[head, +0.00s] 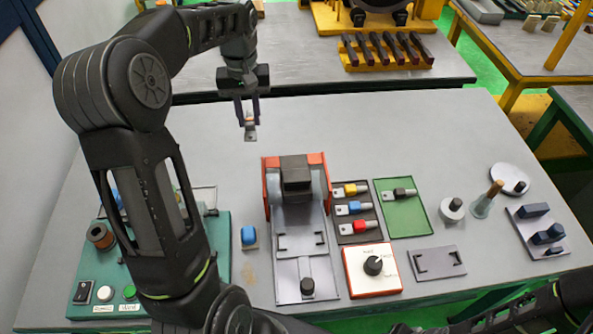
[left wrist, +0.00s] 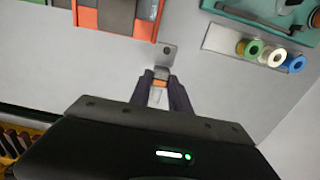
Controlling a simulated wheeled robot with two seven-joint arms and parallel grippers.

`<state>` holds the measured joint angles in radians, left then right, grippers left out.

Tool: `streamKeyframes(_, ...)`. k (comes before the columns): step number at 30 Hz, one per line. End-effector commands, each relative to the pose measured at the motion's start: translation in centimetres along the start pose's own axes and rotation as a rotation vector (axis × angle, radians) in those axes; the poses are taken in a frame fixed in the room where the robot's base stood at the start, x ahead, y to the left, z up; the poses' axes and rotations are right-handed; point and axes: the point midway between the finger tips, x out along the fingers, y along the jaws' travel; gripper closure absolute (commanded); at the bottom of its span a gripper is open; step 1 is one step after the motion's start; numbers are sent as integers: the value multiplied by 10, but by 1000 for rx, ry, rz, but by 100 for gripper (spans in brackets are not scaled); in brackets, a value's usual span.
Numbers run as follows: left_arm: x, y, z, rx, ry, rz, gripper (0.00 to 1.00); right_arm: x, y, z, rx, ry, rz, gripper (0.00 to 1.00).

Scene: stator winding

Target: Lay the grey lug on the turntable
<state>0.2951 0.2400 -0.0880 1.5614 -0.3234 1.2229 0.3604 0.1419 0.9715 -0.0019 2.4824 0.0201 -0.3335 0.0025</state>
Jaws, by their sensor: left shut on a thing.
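My left gripper (head: 248,108) hangs from the left arm over the back of the table, behind the red-sided fixture. It is shut on the grey lug (head: 250,134), a small flat plate that sticks out below the fingertips. In the left wrist view the fingers (left wrist: 161,80) grip the lug's narrow end, with an orange part between them. The lug's flat end with a hole (left wrist: 167,50) points away from the gripper. A round pale disc with a black knob (head: 506,174) at the right may be the turntable; I cannot tell for sure. My right gripper is not in view.
The red-sided fixture (head: 268,188) with a dark block stands mid-table. Right of it are a dark tray (head: 347,224) of coloured keys, a green tray (head: 409,222) and a knob box (head: 359,287). Teal panel (head: 215,262) lies left. The table's back right is clear.

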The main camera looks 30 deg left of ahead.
Motion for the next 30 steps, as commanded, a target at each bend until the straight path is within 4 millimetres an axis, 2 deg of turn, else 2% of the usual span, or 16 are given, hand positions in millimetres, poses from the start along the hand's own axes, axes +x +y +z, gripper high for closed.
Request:
streamKeyframes(5, 28, 0, 1, 0, -6, -2, 100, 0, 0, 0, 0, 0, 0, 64)
streamKeyframes(12, 92, -1, 2, 0, -6, -2, 100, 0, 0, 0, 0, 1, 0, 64)
streamKeyframes(16, 119, -1, 1, -1, -5, -1, 100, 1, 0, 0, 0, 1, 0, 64)
streamKeyframes(21, 132, 0, 0, -1, -1, -1, 100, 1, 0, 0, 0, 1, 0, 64)
streamKeyframes(30, 133, 0, 0, 0, -1, -1, 100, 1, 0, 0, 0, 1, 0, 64)
